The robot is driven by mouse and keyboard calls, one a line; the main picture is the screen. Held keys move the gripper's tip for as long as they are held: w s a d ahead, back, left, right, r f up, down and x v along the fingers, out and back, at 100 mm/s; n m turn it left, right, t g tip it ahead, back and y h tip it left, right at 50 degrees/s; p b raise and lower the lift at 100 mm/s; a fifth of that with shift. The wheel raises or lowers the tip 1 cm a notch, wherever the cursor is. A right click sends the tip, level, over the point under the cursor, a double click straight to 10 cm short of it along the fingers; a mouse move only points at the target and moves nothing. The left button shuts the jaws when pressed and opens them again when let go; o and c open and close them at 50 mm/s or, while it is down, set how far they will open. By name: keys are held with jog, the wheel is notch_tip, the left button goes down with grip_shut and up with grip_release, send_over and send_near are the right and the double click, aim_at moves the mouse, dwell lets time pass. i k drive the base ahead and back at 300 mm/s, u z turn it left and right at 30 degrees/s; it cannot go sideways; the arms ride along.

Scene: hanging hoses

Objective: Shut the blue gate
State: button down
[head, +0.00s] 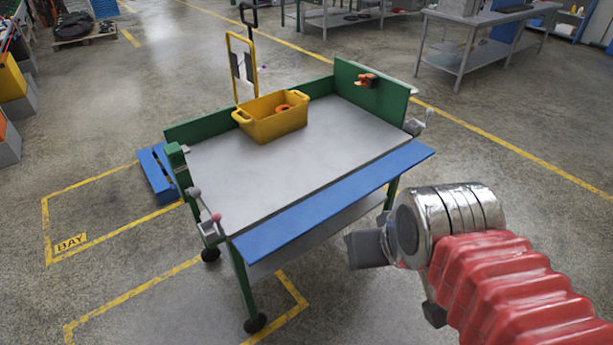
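The blue gate (330,203) is a long flat board along the near edge of a green-framed bench (290,165). It leans outward from the bench top, roughly flat, and its whole length shows. A grey latch with a pinkish knob (208,218) is at the bench's near left corner. Another grey latch (416,125) is at the right end. My gripper (358,250) is at the lower right, in front of the bench and apart from the gate. Its dark fingers are seen from the side, so their opening is hidden. I see nothing held in it.
A yellow bin (270,117) with an orange item stands at the back of the bench top. An orange tool (366,80) is by the green back right panel. A blue pallet (158,173) lies on the floor at left. The floor in front is clear.

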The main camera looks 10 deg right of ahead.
aim_at(254, 245)
jog(key=z, duration=0.05)
jog(key=i, duration=1)
jog(key=u, duration=0.05)
jog(key=k, duration=1.25)
jog(key=z, duration=0.55)
jog(key=i, duration=1.45)
jog(key=u, duration=0.15)
